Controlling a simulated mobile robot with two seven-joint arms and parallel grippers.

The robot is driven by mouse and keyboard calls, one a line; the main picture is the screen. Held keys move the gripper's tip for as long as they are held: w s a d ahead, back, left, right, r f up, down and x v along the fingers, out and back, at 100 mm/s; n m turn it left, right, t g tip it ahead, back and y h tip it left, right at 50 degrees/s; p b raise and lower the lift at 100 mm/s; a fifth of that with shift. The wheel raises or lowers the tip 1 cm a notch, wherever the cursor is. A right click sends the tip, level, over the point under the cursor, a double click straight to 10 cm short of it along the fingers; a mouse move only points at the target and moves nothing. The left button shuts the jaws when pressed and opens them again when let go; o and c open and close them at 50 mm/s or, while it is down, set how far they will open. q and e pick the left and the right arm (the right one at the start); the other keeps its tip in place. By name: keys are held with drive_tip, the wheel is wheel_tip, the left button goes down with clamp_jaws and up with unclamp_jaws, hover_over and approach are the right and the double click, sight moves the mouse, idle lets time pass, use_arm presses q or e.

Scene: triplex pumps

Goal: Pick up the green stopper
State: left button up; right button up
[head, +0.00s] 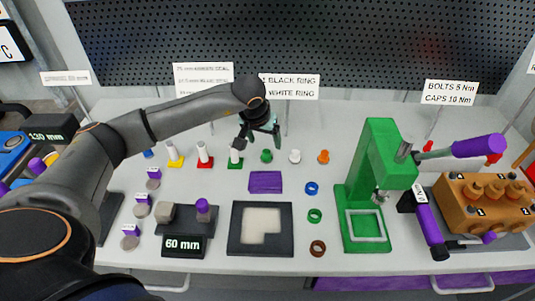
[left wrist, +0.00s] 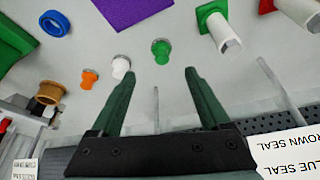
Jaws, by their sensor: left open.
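The green stopper (head: 266,156) stands on the grey table in a row with a white stopper (head: 294,156) and an orange stopper (head: 323,157). My left gripper (head: 262,140) is open and empty, just above and behind the green stopper. In the left wrist view the green stopper (left wrist: 161,50) lies ahead of the gap between the open fingertips (left wrist: 160,74), clear of both. There the white stopper (left wrist: 121,66) is close beside one fingertip. My right gripper is not in view.
White cylinders on yellow, red and green bases (head: 235,160) stand left of the green stopper. A purple pad (head: 265,182) lies in front of it, with coloured rings (head: 312,188) to the right. A green press (head: 375,165) stands farther right; a perforated panel (head: 300,45) is behind.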

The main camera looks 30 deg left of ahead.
sight(266, 151)
use_arm(q)
drive_tip(key=p+x, duration=0.1)
drive_tip(key=x, duration=0.6)
drive_tip(key=shift+a+f, duration=0.2)
drive_tip(key=shift+f, duration=0.1)
clamp_jaws()
idle(0.4)
